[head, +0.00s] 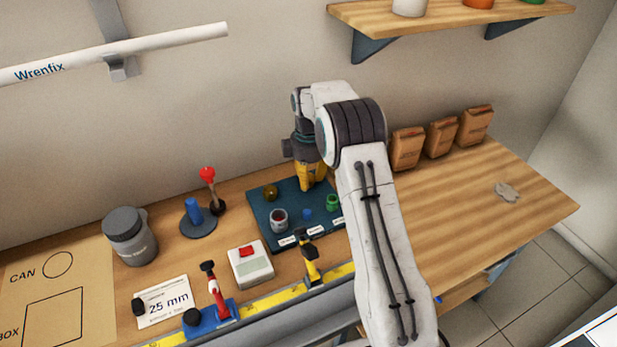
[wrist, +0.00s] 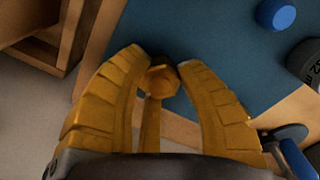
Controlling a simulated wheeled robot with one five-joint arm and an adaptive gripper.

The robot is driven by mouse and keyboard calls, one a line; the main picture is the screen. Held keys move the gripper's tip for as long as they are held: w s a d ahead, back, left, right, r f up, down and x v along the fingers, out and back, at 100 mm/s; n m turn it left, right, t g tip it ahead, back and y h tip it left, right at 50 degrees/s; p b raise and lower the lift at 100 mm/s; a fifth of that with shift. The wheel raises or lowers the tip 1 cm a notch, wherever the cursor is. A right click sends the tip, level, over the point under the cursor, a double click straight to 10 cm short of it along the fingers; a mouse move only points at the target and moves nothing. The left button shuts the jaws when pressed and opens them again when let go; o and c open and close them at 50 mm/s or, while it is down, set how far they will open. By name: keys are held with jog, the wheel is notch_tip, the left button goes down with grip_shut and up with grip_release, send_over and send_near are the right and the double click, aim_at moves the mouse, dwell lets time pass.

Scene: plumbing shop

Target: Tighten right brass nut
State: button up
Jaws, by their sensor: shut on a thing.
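The right brass nut (wrist: 160,80) is a hex-headed brass piece between the tips of my yellow fingers in the wrist view. My gripper (wrist: 155,68) is shut on it. In the head view my gripper (head: 307,186) points down at the back of the dark blue mat (head: 258,213), and the nut it holds is hidden there. A second rounded brass piece (head: 270,192) sits on the mat to the left of my gripper. Whether the held nut is seated on a thread cannot be told.
On the mat are a grey cylinder (head: 279,219), a blue cap (head: 307,214) and a green fitting (head: 333,201). A white box with a red switch (head: 250,263) stands in front. Brown bags (head: 407,149) line the wall. The bench's right side is mostly clear.

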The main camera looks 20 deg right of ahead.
grip_shut()
